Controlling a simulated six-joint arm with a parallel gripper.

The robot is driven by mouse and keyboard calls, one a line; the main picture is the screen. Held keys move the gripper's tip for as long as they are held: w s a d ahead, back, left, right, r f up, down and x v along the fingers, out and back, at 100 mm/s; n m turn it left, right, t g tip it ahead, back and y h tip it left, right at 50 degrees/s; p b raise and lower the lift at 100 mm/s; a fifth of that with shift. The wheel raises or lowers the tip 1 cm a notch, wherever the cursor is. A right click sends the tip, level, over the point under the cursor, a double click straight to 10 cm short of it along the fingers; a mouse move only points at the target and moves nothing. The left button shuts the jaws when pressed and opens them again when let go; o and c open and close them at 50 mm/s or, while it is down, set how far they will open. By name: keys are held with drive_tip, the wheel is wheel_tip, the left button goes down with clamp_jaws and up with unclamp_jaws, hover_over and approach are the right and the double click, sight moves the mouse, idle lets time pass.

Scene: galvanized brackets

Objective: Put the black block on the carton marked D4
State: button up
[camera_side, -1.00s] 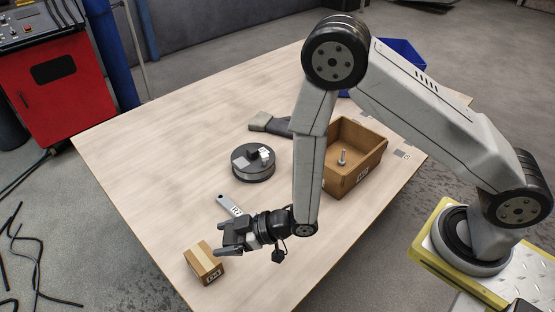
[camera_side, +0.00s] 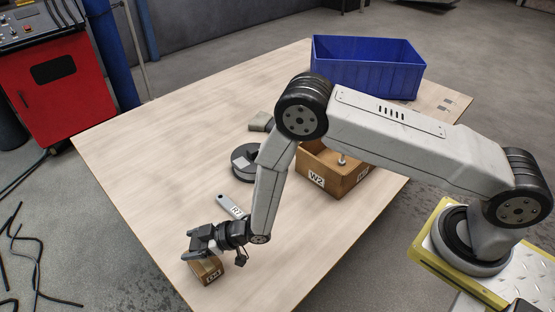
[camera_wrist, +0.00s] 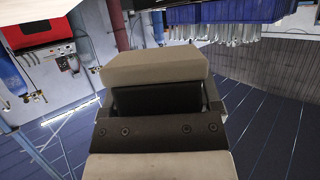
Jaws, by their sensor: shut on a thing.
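A small brown carton (camera_side: 207,272) with a white label stands near the table's front left; the label is too small to read surely. My gripper (camera_side: 196,243) is at its top, covering much of it; I cannot tell whether the held thing touches it. In the wrist view my gripper (camera_wrist: 158,105) is shut on a dark piece, the black block (camera_wrist: 155,98). A beige slab (camera_wrist: 155,68) shows just beyond it; I cannot tell what it is. In the side view the block cannot be told apart from the dark jaws.
A flat grey tag (camera_side: 230,206) lies right of my gripper. A round dark disc (camera_side: 241,167) is behind it, partly hidden by my arm. A wooden box marked W2 (camera_side: 330,186) and a blue bin (camera_side: 366,68) stand farther back. The table's left side is clear.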

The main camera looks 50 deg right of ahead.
drive_tip(key=shift+w+a+f, duration=0.1)
drive_tip(key=shift+w+f, duration=0.1)
drive_tip(key=shift+w+f, duration=0.1)
drive_tip(key=shift+f, duration=0.05)
drive_tip(key=shift+a+f, duration=0.1)
drive_tip(key=shift+f, duration=1.45)
drive_tip(key=shift+f, duration=0.15)
drive_tip(key=o, duration=1.1)
drive_tip(key=shift+c, duration=0.2)
drive_tip(key=v, duration=1.2)
